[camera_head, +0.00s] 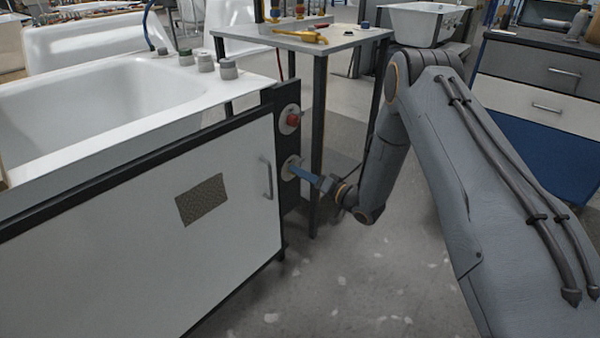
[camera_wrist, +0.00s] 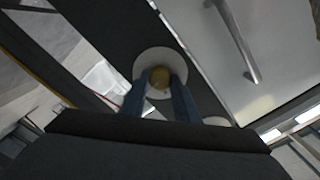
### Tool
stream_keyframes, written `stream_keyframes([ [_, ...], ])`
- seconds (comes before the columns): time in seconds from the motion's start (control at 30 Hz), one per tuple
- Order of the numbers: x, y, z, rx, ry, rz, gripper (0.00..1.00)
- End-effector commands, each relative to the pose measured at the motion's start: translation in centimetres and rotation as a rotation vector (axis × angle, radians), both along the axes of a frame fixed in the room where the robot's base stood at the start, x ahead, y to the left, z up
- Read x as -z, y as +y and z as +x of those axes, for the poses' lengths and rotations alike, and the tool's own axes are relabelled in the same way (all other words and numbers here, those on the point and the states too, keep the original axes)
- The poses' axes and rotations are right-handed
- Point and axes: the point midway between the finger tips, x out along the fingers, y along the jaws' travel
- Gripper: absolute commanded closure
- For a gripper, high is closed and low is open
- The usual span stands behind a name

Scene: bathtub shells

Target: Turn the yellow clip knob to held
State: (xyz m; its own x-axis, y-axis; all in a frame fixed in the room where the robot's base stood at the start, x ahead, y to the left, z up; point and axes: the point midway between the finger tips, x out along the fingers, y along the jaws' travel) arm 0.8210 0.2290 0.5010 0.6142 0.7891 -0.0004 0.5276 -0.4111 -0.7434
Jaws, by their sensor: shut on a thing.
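The yellow clip knob (camera_wrist: 159,82) sits on a round white plate (camera_wrist: 181,63) on the dark post at the end of the tub cabinet. In the wrist view the two blue fingers of my gripper (camera_head: 297,171) stand on either side of the knob and are shut on it. In the head view my gripper reaches in from the right to the lower white plate (camera_head: 287,163), and the fingers hide the knob. The knob's markings and its turned position cannot be read.
A red knob (camera_head: 293,119) on its own plate is just above. A cabinet handle (camera_head: 266,178) is to the left, on the panel below the white bathtub (camera_head: 130,85). A grey table (camera_head: 345,38) with a yellow tool (camera_head: 302,36) stands behind. The floor in front is open.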

Motion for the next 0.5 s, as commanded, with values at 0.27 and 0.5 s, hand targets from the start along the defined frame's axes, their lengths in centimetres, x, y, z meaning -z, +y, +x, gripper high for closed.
stream_keyframes([
  [0.27, -0.14, -0.45, 0.32, 0.011, 0.049, 0.042, 0.95],
  [0.5, -0.12, -0.48, 0.34, 0.011, 0.058, 0.048, 0.95],
])
